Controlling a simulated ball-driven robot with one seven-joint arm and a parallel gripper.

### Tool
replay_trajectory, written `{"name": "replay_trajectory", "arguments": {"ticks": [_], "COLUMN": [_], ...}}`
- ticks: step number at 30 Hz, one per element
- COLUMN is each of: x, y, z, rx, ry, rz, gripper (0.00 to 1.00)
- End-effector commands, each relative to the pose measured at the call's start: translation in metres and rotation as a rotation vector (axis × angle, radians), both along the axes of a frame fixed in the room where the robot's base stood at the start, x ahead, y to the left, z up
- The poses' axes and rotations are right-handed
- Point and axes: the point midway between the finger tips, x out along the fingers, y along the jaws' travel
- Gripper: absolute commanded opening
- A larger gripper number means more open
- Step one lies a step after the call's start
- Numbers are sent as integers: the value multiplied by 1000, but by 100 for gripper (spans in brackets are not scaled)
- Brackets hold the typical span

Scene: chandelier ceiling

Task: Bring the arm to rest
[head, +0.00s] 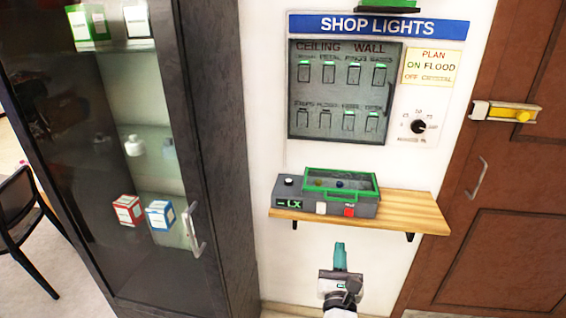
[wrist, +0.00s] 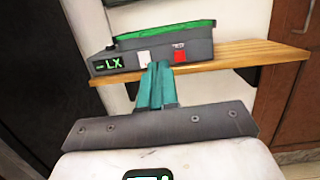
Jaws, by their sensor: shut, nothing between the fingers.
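My gripper (head: 340,257) is in the lower middle of the head view, below and in front of the wooden shelf (head: 420,211). Its teal fingers are shut with nothing between them. In the wrist view the shut fingers (wrist: 158,72) point up toward the shelf (wrist: 235,57) and the grey meter box (wrist: 112,62). The fingers overlap the front of the box in that view; the head view shows them apart from it, lower down. The meter box (head: 350,208) has a green-framed top, an LX display, a white button and a red button.
The shop lights panel (head: 300,140) hangs above the shelf with several switches, a dial (head: 418,126) and a plan note (head: 432,67). A dark glass cabinet (head: 217,200) stands left. A brown door (head: 520,180) with a yellow latch (head: 505,112) is right. A black chair (head: 20,225) is far left.

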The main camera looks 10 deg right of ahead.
Motion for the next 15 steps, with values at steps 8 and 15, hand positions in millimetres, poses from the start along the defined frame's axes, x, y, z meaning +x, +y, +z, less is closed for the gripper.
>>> {"name": "replay_trajectory", "arguments": {"ticks": [8, 15], "x": [-33, -97], "y": [33, 68], "z": [12, -35], "rx": [-666, -1464], "ry": [-6, 58], "rz": [214, 504], "gripper": [0, 0]}}
